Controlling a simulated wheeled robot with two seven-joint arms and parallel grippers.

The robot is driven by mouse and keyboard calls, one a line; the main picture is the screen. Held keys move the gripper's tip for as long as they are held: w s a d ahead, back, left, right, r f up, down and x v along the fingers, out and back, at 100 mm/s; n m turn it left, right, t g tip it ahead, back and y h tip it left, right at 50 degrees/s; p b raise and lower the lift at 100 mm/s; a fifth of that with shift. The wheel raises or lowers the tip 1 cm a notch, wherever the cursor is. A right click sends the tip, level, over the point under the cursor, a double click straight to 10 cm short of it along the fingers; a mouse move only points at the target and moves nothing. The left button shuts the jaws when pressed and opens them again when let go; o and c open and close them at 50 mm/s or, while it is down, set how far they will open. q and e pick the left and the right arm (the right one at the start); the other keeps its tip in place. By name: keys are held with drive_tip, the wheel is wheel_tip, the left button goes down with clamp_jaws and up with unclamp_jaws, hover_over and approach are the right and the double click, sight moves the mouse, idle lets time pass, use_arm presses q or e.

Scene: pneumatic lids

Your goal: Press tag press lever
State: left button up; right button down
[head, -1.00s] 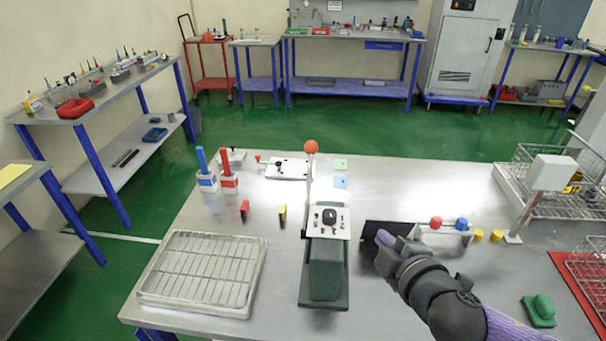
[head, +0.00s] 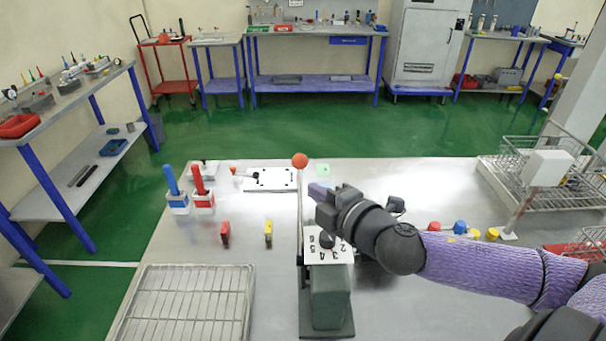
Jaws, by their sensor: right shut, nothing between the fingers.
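The tag press (head: 328,298) is a dark green block on a flat base, with a white numbered plate (head: 327,252) on top. Its lever (head: 300,180) is a thin upright rod with a red ball knob (head: 299,160) at the top. My right gripper (head: 316,192) is shut and empty. Its fingertips are close to the right of the rod, a little below the knob; I cannot tell whether they touch it. My left gripper is not in view.
A wire rack tray (head: 190,305) lies left of the press. Red and yellow small blocks stand behind it, near holders with blue and red handles (head: 190,205). Wire baskets (head: 545,180) are at the right. Red, blue and yellow knobs (head: 460,226) show beyond my arm.

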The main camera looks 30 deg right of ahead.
hover_over(302, 198)
drive_tip(key=s+a, duration=0.2)
drive_tip(key=s, duration=0.1)
drive_tip(key=w, duration=0.1)
drive_tip(key=w+d+f, duration=0.1)
drive_tip(key=w+d, duration=0.1)
drive_tip(key=shift+f, duration=0.25)
drive_tip(key=shift+w+d+f, duration=0.1)
drive_tip(key=shift+w+d, duration=0.2)
